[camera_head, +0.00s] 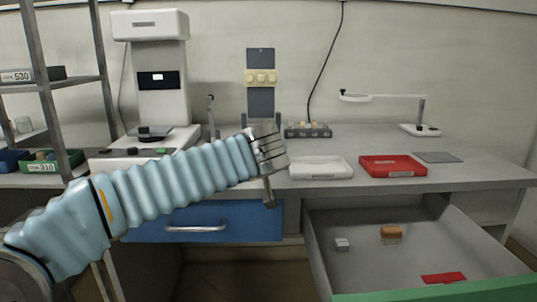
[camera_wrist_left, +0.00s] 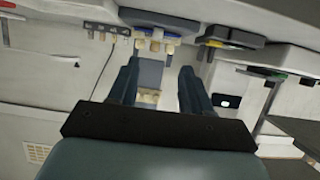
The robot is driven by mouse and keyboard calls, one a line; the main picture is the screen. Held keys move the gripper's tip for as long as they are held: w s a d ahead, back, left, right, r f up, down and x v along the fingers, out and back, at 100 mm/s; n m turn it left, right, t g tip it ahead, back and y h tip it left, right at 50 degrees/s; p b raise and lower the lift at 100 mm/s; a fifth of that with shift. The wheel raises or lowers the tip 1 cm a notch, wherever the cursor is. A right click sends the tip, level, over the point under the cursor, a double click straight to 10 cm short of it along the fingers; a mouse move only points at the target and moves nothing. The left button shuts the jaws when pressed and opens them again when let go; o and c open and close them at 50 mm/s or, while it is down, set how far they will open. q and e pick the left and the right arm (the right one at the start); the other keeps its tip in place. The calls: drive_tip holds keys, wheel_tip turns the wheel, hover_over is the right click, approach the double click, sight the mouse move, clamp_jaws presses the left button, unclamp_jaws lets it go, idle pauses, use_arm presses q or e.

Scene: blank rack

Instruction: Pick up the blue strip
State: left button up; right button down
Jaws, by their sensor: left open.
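My left gripper (camera_head: 268,150) is over the bench in front of the slate-blue board (camera_head: 260,100) on the back wall. In the left wrist view its two dark fingers (camera_wrist_left: 157,85) are apart, with nothing between them. A small blue piece with cream parts (camera_wrist_left: 158,31) shows beyond the fingertips at the top of the left wrist view. It may be the blue strip, but I cannot make out its full shape. In the head view my left gripper hides that spot. My right gripper is not in view.
A black block with several knobs (camera_head: 308,130), a white tray (camera_head: 321,168) and a red tray (camera_head: 393,166) stand on the bench. A white instrument (camera_head: 157,80) stands left. An open drawer (camera_head: 350,275) at lower right holds a brush (camera_head: 391,232) and small items.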

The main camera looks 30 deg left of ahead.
use_arm(q)
drive_tip(key=x, duration=0.7)
drive_tip(key=shift+p, duration=0.4)
drive_tip(key=p+x, duration=0.1)
drive_tip(key=x, duration=0.3)
drive_tip(key=shift+w+p, duration=0.35)
drive_tip(key=shift+w, duration=0.05)
drive_tip(key=shift+w+f, duration=0.2)
drive_tip(key=shift+w, duration=0.05)
clamp_jaws()
